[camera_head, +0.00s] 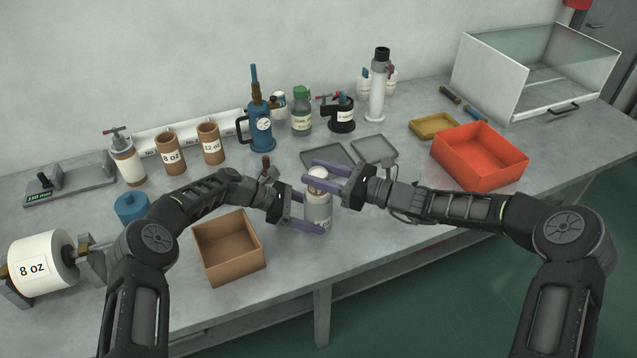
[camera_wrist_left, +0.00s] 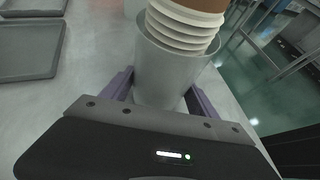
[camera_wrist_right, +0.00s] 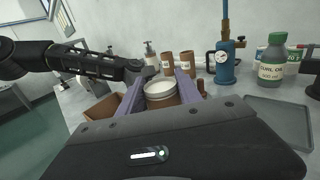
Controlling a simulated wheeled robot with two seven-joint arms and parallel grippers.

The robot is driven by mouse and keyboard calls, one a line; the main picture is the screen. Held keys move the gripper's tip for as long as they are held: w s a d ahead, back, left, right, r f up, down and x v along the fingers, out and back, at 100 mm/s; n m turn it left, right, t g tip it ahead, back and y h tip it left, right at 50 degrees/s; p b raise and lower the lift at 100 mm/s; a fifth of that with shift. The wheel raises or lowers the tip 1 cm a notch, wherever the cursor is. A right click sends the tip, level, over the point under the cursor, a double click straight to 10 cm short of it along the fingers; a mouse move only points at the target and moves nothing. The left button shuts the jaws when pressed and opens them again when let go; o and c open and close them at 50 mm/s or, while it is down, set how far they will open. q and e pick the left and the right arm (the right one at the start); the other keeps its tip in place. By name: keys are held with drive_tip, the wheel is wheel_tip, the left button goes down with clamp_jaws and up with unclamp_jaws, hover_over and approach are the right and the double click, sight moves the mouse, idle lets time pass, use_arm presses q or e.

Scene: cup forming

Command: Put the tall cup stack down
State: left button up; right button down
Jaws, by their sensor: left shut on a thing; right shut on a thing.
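A cup stack with white rims and a brown top (camera_head: 317,185) stands upright in a grey cup-shaped holder (camera_head: 318,212) at the middle of the bench. In the left wrist view the stacked white rims (camera_wrist_left: 185,32) rise out of the grey holder (camera_wrist_left: 170,70). My left gripper (camera_head: 314,212) is shut around the grey holder, low down. My right gripper (camera_head: 312,175) is shut around the upper stack, just above the left one. The right wrist view shows the stack's pale round top (camera_wrist_right: 160,90) between the purple fingers. Whether the holder's base touches the bench is unclear.
An open cardboard box (camera_head: 228,248) stands left of the stack, near the front edge. Two grey trays (camera_head: 374,149) lie behind it. A red-orange bin (camera_head: 478,155) and a yellow tray (camera_head: 433,126) are at the right. Bare bench lies right of the stack, below my right arm.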

drive_tip(key=shift+f, duration=1.65)
drive_tip(key=shift+f, duration=0.1)
drive_tip(key=c, duration=0.8)
unclamp_jaws()
drive_tip(key=shift+d, duration=0.2)
drive_tip(key=v, duration=1.1)
drive_tip(key=shift+s+d, duration=0.25)
drive_tip(key=shift+d, duration=0.05)
